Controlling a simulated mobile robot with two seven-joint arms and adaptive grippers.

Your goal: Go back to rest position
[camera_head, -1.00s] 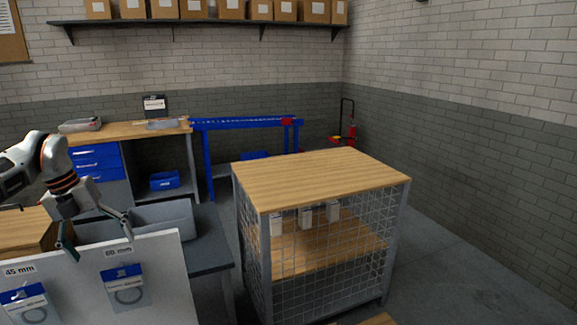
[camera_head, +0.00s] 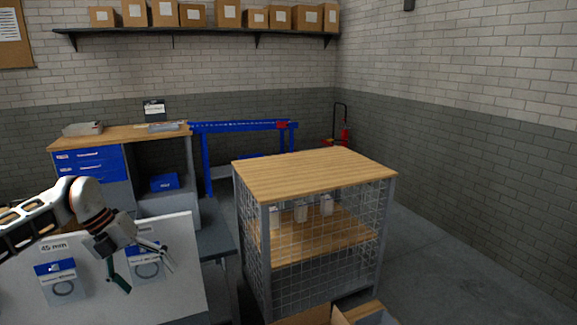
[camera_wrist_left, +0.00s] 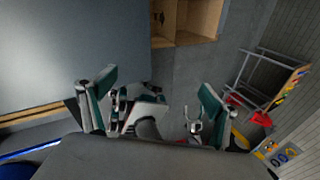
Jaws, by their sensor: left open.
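My left gripper (camera_head: 146,272) is open and empty in the head view, at the lower left. It hangs in front of the white board (camera_head: 186,284), with its fingers pointing down and to the right. In the left wrist view its two green-padded fingers (camera_wrist_left: 155,100) stand wide apart with nothing held between them. Parts of my own body show between and below the fingers there. My right gripper is not seen in the head view.
The board carries bagged rings (camera_head: 62,285) under size labels. A wire-mesh cage with a wooden top (camera_head: 312,173) stands right of centre. An open cardboard box (camera_head: 365,312) is at the bottom edge. Grey floor (camera_head: 440,255) on the right is clear.

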